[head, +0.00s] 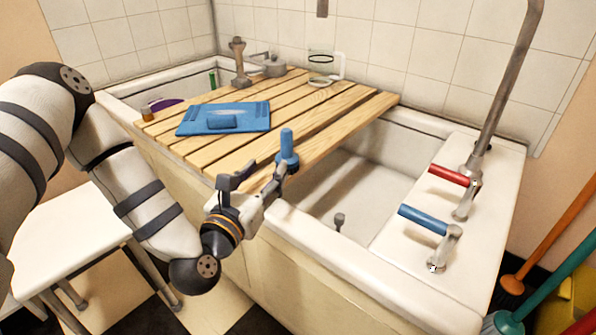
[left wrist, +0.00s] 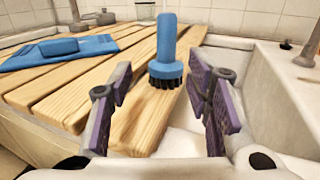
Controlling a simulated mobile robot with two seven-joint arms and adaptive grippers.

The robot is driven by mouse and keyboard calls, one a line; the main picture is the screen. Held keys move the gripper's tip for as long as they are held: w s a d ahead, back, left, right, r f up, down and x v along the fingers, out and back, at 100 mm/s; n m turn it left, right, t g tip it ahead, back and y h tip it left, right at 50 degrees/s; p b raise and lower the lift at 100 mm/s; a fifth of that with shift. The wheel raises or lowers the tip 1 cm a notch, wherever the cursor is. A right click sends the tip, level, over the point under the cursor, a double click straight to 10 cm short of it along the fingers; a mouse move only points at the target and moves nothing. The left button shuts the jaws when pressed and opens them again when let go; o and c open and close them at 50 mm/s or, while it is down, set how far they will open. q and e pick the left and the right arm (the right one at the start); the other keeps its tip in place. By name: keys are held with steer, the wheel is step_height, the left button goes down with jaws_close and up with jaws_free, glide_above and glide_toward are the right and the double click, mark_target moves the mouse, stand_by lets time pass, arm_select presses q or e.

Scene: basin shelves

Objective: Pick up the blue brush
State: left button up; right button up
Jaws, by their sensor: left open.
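The blue brush (head: 286,150) stands upright near the front right end of the slatted wooden board, bristles down and handle up. In the left wrist view the blue brush (left wrist: 166,55) shows its dark bristles on the wood, just beyond the fingertips. My left gripper (head: 255,180) is open and empty, close in front of the brush. In the left wrist view the left gripper (left wrist: 160,100) has its two purple-padded fingers apart, with the brush seen between them. The fingers do not touch the brush. My right gripper is not in view.
The wooden board (head: 215,158) spans the basin. A blue towel (head: 257,115) with a blue block (head: 222,122) lies on it. The basin's right part (head: 345,195) is open and empty. Taps with red (head: 450,175) and blue (head: 423,219) handles stand at right.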

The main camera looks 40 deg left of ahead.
mark_target(285, 151)
arm_select(q)
steer(key=x, duration=0.3)
steer(key=b+x, duration=0.1)
steer(key=x, duration=0.2)
steer(key=d+x, duration=0.1)
steer(key=x, duration=0.2)
steer(key=shift+w, duration=0.3)
steer(key=shift+w+a+b, duration=0.25)
steer(key=shift+w+b, duration=0.05)
steer(key=shift+w, duration=0.05)
jaws_close()
